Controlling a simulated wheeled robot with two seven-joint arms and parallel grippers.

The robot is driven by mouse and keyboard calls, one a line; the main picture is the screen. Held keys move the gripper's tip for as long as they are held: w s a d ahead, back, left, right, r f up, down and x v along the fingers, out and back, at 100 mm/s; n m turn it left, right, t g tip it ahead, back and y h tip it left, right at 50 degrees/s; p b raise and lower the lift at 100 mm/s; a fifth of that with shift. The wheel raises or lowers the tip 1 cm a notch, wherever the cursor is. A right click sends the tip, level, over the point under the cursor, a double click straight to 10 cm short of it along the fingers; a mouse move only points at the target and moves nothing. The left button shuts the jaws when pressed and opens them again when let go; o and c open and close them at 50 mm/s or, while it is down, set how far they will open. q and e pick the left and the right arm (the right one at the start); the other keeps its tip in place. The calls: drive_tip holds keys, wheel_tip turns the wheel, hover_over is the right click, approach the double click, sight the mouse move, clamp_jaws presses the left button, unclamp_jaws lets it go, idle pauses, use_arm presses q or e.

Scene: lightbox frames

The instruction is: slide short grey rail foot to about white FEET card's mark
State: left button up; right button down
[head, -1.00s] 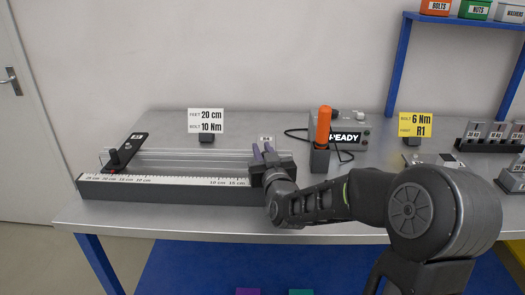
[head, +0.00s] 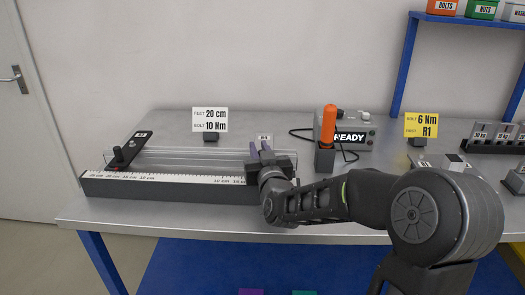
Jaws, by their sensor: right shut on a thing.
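The short grey rail foot, labelled R4 (head: 264,138), lies across the right part of the rail; only its far end shows clearly. My right gripper (head: 260,150) is shut on the grey foot, and its fingers and dark body hide most of the contact. The ruler strip (head: 190,180) runs along the rail's front; its right end is hidden behind my gripper. The white FEET card (head: 210,120) stands behind the rail and reads 20 cm, with BOLT 10 Nm below. My left gripper is not in view.
A longer black foot with a knob (head: 125,153) sits at the rail's left end. An orange-handled tool (head: 328,125) stands upright right of my gripper, beside a READY box (head: 350,137). A yellow card (head: 421,125) stands farther right. The rail between the feet is clear.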

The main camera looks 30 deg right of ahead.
drive_tip(key=c, duration=1.3)
unclamp_jaws()
drive_tip(key=shift+s, duration=0.1)
drive_tip(key=v, duration=0.7)
drive_tip(key=shift+s+a, duration=0.1)
drive_tip(key=shift+s, duration=0.2)
